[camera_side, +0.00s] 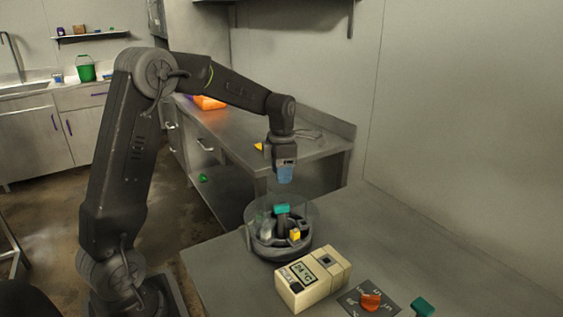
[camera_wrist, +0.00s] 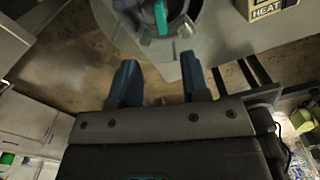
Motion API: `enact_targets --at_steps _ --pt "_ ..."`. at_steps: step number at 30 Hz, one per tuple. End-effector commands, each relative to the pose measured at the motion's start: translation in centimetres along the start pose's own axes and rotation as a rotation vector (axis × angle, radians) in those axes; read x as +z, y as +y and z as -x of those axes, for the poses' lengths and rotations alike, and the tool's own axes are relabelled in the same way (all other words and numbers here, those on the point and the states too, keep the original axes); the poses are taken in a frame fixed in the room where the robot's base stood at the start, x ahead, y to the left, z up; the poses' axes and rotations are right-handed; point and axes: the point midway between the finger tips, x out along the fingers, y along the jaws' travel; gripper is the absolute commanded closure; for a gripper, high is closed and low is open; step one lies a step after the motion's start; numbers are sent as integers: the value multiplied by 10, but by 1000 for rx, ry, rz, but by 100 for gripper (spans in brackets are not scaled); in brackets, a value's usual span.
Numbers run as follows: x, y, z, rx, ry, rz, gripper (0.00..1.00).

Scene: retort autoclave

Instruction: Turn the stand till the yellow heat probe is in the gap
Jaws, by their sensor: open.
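The stand (camera_side: 268,248) is a dark round turntable on the grey table, with a clear curved wall (camera_side: 308,214) around it. A teal grip (camera_side: 282,209) rises from its middle. The yellow heat probe (camera_side: 295,234) sits on the stand's front right side; a pale piece stands left of it. I cannot tell clearly where the gap in the wall is. My gripper (camera_side: 284,180) hangs above the stand, apart from the teal grip. In the wrist view my gripper (camera_wrist: 158,85) is open and empty, and the teal grip (camera_wrist: 161,17) shows beyond the fingers at the top.
A beige meter box (camera_side: 313,277) with a temperature display stands close in front of the stand. Right of it lies a dark marked mat (camera_side: 385,296) with an orange piece (camera_side: 370,300). A teal piece (camera_side: 422,306) is near the front edge. The table's right side is clear.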

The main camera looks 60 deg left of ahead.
Motion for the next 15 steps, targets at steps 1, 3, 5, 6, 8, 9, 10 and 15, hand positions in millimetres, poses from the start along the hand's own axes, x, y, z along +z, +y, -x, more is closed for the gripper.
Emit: enact_targets --at_steps 1,3,5,6,8,9,10,15 --pt "0 0 9 3 -3 0 57" --pt "0 0 18 2 -2 0 57" --pt "0 0 23 1 -1 0 57" --pt "0 0 26 1 -1 0 57" --pt "0 0 29 1 -1 0 57" --pt "0 0 30 0 0 0 57" --pt "0 0 30 0 0 0 57" --pt "0 0 31 0 0 0 57"
